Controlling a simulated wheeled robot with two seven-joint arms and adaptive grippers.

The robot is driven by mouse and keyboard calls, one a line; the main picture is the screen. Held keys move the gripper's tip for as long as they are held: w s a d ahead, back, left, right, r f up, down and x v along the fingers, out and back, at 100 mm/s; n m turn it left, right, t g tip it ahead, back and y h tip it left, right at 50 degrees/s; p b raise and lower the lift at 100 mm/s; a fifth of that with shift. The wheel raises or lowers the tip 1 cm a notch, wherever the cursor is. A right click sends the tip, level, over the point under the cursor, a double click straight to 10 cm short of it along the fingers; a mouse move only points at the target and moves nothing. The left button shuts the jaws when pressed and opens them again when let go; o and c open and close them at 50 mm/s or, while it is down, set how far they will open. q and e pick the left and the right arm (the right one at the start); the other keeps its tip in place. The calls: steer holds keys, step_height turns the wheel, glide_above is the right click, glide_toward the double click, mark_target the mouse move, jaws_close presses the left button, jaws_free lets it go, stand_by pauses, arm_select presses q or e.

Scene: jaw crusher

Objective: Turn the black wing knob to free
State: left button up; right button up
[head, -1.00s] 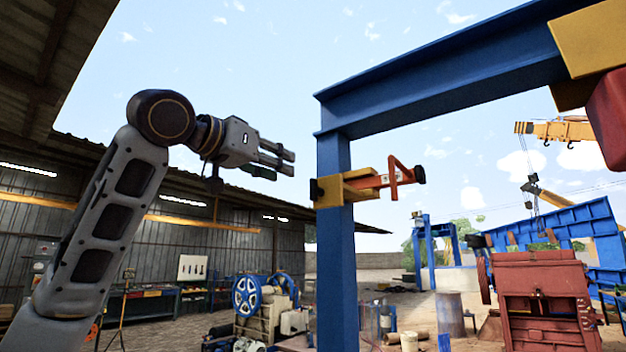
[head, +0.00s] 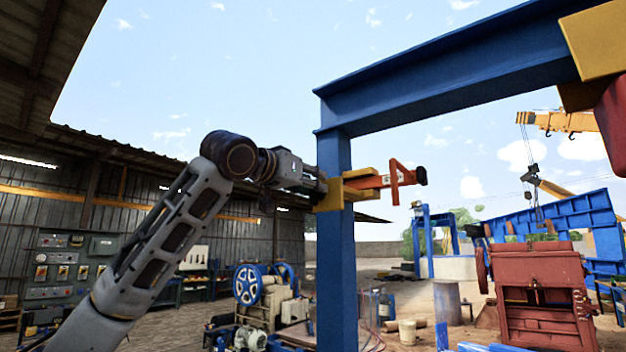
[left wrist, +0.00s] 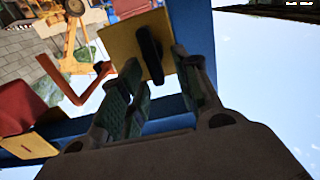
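The black wing knob (left wrist: 150,54) shows in the left wrist view as a long dark bar on a yellow plate (left wrist: 122,42). In the head view the knob is hidden behind my left gripper at the left side of the yellow bracket (head: 352,187) on the blue post. My left gripper (left wrist: 158,62) is open, its green-padded fingers on either side of the knob. I cannot tell whether they touch it. In the head view the left gripper (head: 318,188) reaches the bracket from the left. My right gripper is not in view.
The blue post (head: 337,270) carries a blue beam (head: 450,66). An orange-red handle (head: 394,181) with a black end (head: 420,176) sticks out right of the bracket. A red machine (head: 540,285) stands lower right. Open air lies left of the post.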

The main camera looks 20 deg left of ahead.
arm_select(q)
steer(key=shift+w+d, duration=0.15)
steer(key=shift+w, duration=0.25)
steer(key=shift+c, duration=0.2)
jaws_close()
